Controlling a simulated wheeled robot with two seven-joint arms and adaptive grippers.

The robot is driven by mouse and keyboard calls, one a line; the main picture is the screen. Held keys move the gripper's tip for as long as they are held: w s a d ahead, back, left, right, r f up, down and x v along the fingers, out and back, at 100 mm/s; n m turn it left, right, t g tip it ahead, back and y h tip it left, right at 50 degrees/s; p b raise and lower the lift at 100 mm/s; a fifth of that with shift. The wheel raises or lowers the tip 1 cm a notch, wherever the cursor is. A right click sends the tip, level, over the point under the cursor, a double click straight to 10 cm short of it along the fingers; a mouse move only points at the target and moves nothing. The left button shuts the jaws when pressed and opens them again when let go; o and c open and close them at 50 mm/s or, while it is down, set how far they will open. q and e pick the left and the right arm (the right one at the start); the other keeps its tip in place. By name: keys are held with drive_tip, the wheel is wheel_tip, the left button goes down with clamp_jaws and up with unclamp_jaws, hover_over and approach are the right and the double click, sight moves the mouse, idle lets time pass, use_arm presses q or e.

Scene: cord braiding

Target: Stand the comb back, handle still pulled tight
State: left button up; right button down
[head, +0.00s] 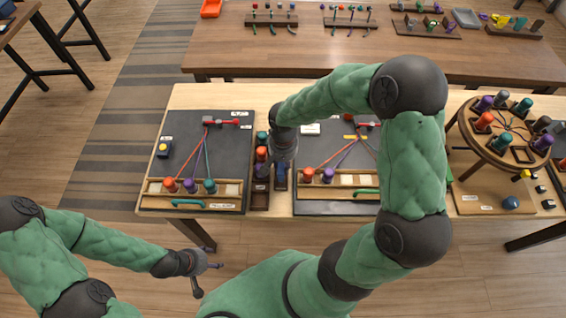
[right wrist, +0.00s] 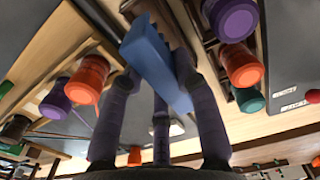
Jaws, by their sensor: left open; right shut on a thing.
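My right gripper (head: 283,160) is shut on a flat blue piece (head: 281,177), which looks like the comb. It shows large between the fingers in the right wrist view (right wrist: 155,62), tilted, over the strip between the two dark boards. The left board (head: 180,125) has a red clamp (head: 222,121) at its top, with red, purple and teal cords (head: 199,155) running straight to bobbins in a wooden rack (head: 152,187). The right board (head: 310,150) has similar cords, partly hidden by my right arm. My left gripper (head: 206,270) is open and empty, off the table's front edge.
A narrow bobbin rack (head: 260,200) stands between the boards, close to my right gripper. A round braiding stand (head: 480,145) with several bobbins is at the right.

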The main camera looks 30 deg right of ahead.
drive_tip(key=shift+f+b, duration=1.4)
drive_tip(key=shift+f, duration=0.05)
idle(0.8)
drive_tip(key=c, duration=0.8)
unclamp_jaws()
drive_tip(key=shift+c, duration=0.2)
wheel_tip(320, 180, up, 12)
drive_tip(key=shift+r, duration=0.1)
